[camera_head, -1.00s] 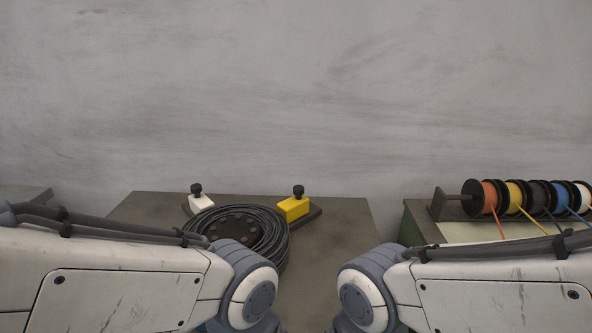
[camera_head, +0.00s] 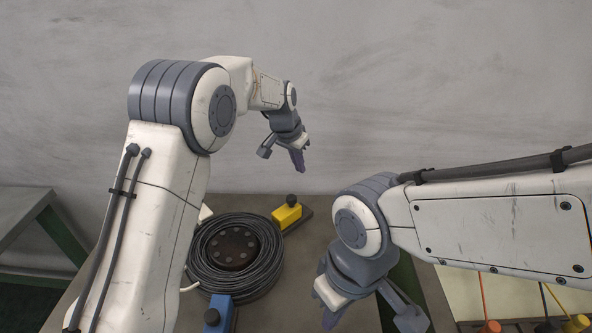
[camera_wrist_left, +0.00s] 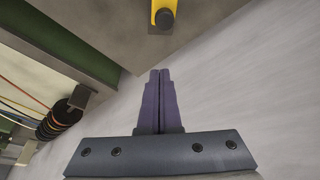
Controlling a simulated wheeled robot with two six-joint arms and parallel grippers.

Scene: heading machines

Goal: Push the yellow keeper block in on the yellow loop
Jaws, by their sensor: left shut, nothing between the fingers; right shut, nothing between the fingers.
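The yellow keeper block (camera_head: 287,216), with a black knob on top, sits on a dark arm at the upper right of the coil of black cable (camera_head: 207,262). In the left wrist view the yellow block (camera_wrist_left: 163,8) shows at the top edge, ahead of the fingers. My left gripper (camera_head: 300,168) is shut and empty, raised above and behind the yellow block, apart from it. Its purple fingers (camera_wrist_left: 159,75) are together in the left wrist view. My right gripper (camera_head: 330,318) is low at the right of the coil, partly cut off by the bottom edge. No yellow loop is discernible.
A blue block (camera_head: 219,314) with a black knob stands at the coil's near side. A white block (camera_head: 205,213) is mostly hidden behind my left arm. A green-legged table (camera_head: 40,215) stands left. Cable spools (camera_wrist_left: 52,125) show in the left wrist view.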

